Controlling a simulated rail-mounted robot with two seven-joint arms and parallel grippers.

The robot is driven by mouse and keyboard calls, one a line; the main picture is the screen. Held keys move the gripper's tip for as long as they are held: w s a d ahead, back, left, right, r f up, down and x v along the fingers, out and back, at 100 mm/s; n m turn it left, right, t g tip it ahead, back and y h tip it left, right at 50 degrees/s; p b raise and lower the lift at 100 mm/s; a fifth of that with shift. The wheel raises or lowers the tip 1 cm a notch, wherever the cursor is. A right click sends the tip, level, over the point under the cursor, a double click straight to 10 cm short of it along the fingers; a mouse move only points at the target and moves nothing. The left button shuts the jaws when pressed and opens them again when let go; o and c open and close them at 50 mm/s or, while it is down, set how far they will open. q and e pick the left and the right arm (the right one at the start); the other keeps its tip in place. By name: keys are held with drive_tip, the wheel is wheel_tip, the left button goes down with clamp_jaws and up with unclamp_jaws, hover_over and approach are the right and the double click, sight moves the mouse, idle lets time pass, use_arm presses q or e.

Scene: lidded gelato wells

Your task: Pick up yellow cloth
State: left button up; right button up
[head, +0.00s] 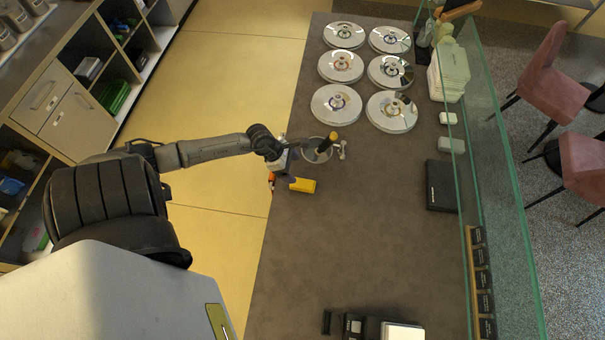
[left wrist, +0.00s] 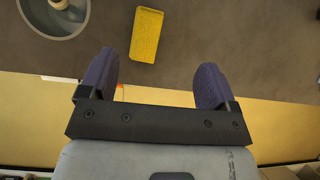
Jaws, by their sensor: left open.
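The yellow cloth (head: 303,185) is a small folded block lying on the dark counter near its left edge. It also shows in the left wrist view (left wrist: 146,35), at the upper middle, ahead of the fingers. My left gripper (head: 287,171) is at the counter's left edge, just beside the cloth. In the left wrist view my left gripper (left wrist: 158,85) is open and empty, with its two purple fingers spread apart. The cloth lies beyond the fingertips, not between them. My right gripper does not show in either view.
A round metal container (head: 316,150) with a wooden-handled tool stands just behind the cloth. Several round steel lids (head: 336,104) cover wells farther back. A black folder (head: 441,186) and a glass screen (head: 500,170) are at the right. The counter's middle (head: 350,250) is clear.

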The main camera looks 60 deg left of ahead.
use_arm(q)
drive_tip(key=s+a+f+g+y, duration=0.1)
drive_tip(key=a, duration=0.2)
drive_tip(key=m+b, duration=0.1)
drive_tip(key=b, duration=0.5)
hover_over(300, 182)
drive_tip(key=s+a, duration=0.2)
wheel_tip(300, 182, down, 6)
drive_tip(key=shift+s+d+f, duration=0.1)
drive_tip(key=shift+s+f, duration=0.05)
drive_tip(key=shift+b+x, duration=0.5)
drive_tip(key=shift+x, duration=0.35)
drive_tip(key=b+x, duration=0.4)
drive_tip(key=x, duration=0.1)
drive_tip(key=shift+d+f, duration=0.1)
drive_tip(key=shift+f, duration=0.05)
drive_tip(key=shift+c, duration=0.5)
drive_tip(key=c, duration=0.9)
